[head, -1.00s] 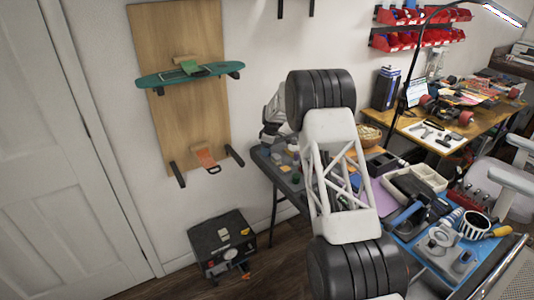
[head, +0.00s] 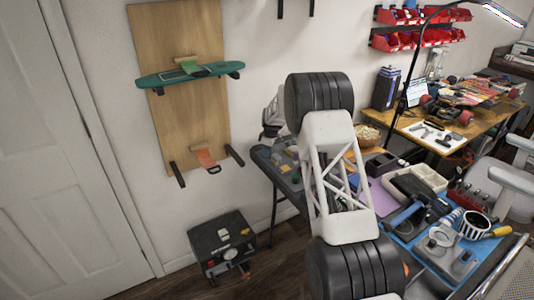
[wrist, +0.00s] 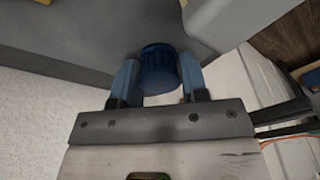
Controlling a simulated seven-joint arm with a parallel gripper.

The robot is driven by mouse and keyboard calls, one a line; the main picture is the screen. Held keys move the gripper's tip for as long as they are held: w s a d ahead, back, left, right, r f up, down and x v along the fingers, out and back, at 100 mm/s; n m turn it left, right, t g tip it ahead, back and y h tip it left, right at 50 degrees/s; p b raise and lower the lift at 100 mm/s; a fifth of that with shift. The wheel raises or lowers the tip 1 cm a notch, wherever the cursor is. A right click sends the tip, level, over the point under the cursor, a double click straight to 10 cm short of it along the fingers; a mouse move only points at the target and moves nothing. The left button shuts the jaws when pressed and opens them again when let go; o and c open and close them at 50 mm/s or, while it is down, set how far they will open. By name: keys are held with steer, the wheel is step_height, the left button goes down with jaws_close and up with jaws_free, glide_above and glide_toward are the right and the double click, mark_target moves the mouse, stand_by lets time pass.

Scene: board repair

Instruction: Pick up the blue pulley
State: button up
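The blue pulley (wrist: 158,68), a ribbed dark blue cylinder, sits between the two blue fingers of my gripper (wrist: 158,76) in the wrist view. The fingers meet its left and right sides, and the gripper looks shut on it. The pulley shows against a grey surface (wrist: 90,38); I cannot tell whether it touches that surface. In the head view my arm hides the gripper and the pulley.
A dark table (head: 283,184) with small items stands behind my arm. A blue mat (head: 462,254) with tools and a cream tray (head: 432,178) lie to the right.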

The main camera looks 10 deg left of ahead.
steer(key=c, duration=0.4)
steer(key=shift+r, duration=0.15)
steer(key=shift+c, duration=0.2)
steer(key=shift+r, duration=4.9)
